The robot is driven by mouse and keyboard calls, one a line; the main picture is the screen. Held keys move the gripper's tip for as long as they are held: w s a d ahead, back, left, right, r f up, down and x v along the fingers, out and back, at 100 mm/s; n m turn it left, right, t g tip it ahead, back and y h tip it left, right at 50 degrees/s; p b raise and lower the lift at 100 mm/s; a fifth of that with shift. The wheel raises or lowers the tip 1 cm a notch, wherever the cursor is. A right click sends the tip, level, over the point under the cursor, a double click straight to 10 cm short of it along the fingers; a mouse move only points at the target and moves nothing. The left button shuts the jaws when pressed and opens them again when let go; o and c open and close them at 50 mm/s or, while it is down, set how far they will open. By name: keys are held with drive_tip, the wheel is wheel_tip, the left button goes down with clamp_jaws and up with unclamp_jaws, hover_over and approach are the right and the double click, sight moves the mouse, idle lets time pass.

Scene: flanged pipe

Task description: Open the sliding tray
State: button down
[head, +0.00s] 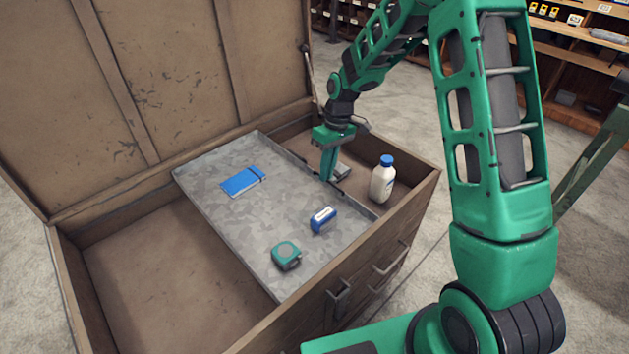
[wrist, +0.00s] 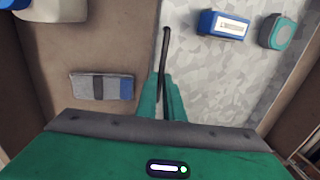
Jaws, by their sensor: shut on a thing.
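The sliding tray (head: 240,205) is a grey mottled metal tray inside an open brown wooden chest (head: 130,285). Chest space shows on both sides of it. My gripper (head: 327,170) points down at the tray's right edge. In the wrist view my gripper (wrist: 163,92) is shut on a thin dark bar, the tray's handle (wrist: 165,48), which runs along the tray's edge. In the head view my fingers mostly hide the handle. The wrist view also shows the tray's mottled surface (wrist: 205,75) to the right of the handle.
On the tray lie a blue notebook (head: 242,181), a blue box (head: 323,219) and a green tape measure (head: 286,255). The lid (head: 150,85) is up. The chest's left part is empty.

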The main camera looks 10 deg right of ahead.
drive_tip(key=w+d, duration=0.3)
drive_tip(key=d, duration=0.3)
idle(0.3)
drive_tip(key=c, duration=1.9)
unclamp_jaws()
wheel_tip(320, 180, up, 10)
drive_tip(key=w+d, duration=0.1)
drive_tip(key=d, duration=0.1)
drive_tip(key=shift+r, duration=0.25)
